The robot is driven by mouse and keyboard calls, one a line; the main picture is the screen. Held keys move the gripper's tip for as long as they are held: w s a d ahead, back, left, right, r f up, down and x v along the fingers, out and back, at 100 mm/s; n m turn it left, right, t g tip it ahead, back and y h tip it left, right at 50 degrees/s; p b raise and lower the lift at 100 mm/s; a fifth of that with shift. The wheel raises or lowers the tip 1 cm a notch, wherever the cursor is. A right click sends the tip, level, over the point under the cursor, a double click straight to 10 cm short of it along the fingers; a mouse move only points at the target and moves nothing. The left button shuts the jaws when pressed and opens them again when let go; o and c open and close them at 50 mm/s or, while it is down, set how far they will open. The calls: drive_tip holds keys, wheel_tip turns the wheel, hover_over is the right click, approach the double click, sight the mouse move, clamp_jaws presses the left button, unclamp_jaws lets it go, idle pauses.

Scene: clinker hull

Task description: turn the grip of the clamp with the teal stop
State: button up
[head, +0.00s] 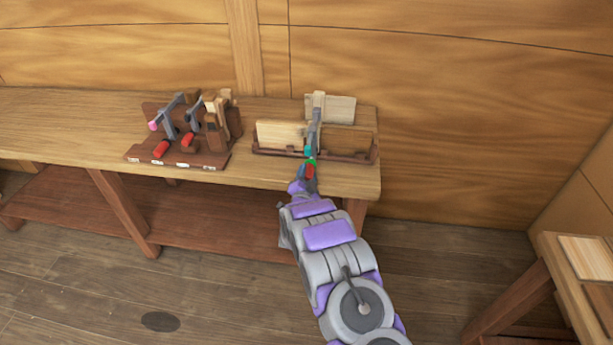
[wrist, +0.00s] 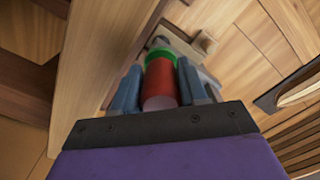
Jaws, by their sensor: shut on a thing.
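The clamp with the teal stop (head: 308,151) is a grey bar on the wooden jig at the right end of the bench in the head view. Its red grip (head: 310,171) with a green ring is at the near end, over the bench's front part. In the wrist view the red grip (wrist: 160,84) sits between my two blue-grey fingers, with the green ring (wrist: 160,55) beyond it. My gripper (wrist: 160,88) is shut on the red grip. It also shows in the head view (head: 309,178), small and partly covering the grip. The teal stop is not clear in the wrist view.
A brown rack (head: 180,161) with other grey clamps, red grips and a pink stop stands to the left on the bench (head: 75,120). The jig's brown tray (head: 360,156) holds pale boards. Another table (head: 575,285) is at lower right. Floor between is clear.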

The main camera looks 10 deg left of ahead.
drive_tip(key=shift+f, duration=0.15)
drive_tip(key=o, duration=1)
drive_tip(key=shift+s+d, duration=0.1)
